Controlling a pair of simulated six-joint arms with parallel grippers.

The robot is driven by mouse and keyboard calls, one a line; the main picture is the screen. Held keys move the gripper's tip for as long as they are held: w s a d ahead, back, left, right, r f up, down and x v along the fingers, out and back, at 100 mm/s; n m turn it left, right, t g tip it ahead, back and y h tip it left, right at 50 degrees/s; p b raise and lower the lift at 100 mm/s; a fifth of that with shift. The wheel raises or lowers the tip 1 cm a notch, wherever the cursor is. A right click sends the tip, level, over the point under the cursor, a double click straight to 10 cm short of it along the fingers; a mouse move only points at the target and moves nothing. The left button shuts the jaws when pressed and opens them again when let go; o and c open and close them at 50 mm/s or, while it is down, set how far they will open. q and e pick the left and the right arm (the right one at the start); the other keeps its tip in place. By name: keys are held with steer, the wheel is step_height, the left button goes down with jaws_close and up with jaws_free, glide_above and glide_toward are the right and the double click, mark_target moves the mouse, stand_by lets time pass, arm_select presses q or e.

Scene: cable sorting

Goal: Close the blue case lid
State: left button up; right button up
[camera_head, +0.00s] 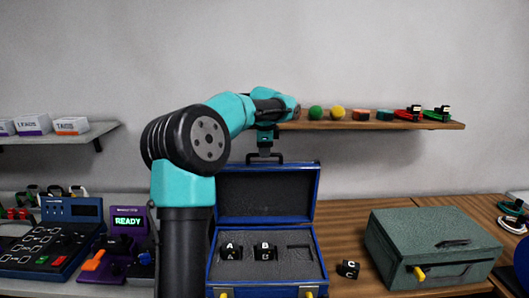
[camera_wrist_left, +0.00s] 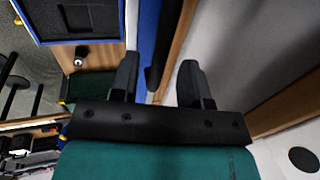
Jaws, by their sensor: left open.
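The blue case (camera_head: 211,268) stands open on the table, its lid (camera_head: 265,220) raised upright at the back with grey foam lining. Cubes A (camera_head: 231,250) and B (camera_head: 265,251) sit in the foam base; the slot at right is empty. My left gripper (camera_head: 265,152) is at the lid's top edge, pointing down. In the left wrist view its fingers (camera_wrist_left: 160,75) are spread, with the blue lid edge (camera_wrist_left: 147,35) and a dark bar between them in the picture. Contact cannot be told. My right gripper is not in view.
Cube C (camera_head: 348,269) lies on the table right of the case. A green case (camera_head: 430,250), shut, stands farther right. A purple device (camera_head: 127,240) reading READY and a blue panel (camera_head: 70,235) stand left. A wooden shelf (camera_head: 380,125) with small items is behind.

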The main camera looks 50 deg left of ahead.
arm_select(q)
steer(key=shift+w+a+f, duration=0.15)
steer(key=shift+f, duration=0.55)
steer(key=shift+c, duration=0.4)
jaws_close()
